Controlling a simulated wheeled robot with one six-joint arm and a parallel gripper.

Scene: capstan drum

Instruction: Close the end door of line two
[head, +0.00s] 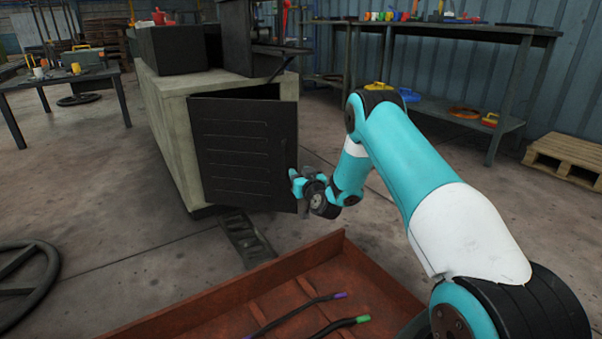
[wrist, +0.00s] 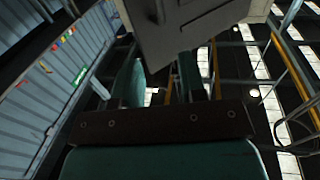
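The end door (head: 245,150) is a dark, ribbed panel on the near end of a pale concrete block (head: 172,125). It stands ajar, with a dark gap above it that widens to the right. Its right edge stands out towards my gripper. My gripper (head: 297,180) is beside the lower right edge of the door. In the wrist view, the two fingers of my gripper (wrist: 160,78) are apart with a gap between them. A grey panel (wrist: 190,30), apparently the door, lies just beyond the fingertips. I cannot tell whether they touch it. No line number shows.
A rusty red tray (head: 290,285) with bars in it lies on the floor in front. A dark slotted plate (head: 247,238) lies below the door. A workbench (head: 450,28) stands behind on the right, and a wheel (head: 25,280) lies at lower left.

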